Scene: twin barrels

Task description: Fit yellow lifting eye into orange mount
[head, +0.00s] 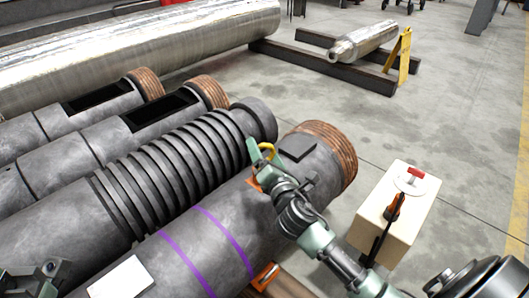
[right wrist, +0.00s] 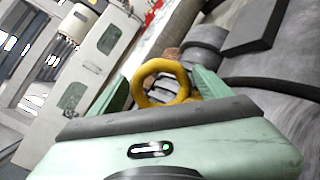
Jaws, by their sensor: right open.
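The yellow lifting eye (head: 267,148) is a ring that shows on the near barrel, just behind my right gripper. My right gripper (head: 259,160) is open. In the right wrist view the ring of the yellow lifting eye (right wrist: 147,82) stands between the two green fingers, with gaps beside it. An orange mount (head: 254,184) shows partly at the gripper on the barrel; the gripper and arm hide the rest. I cannot tell whether the eye sits in it. My left gripper (head: 50,272) is partly in view at the lower left, its jaws unclear.
The near barrel (head: 215,225) has purple bands, a white plate (head: 121,277) and a coppery threaded end (head: 333,150). Another orange bracket (head: 265,275) is at its lower side. A cream box (head: 398,215) with a red-handled item stands right. Ribbed and slotted barrels lie left.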

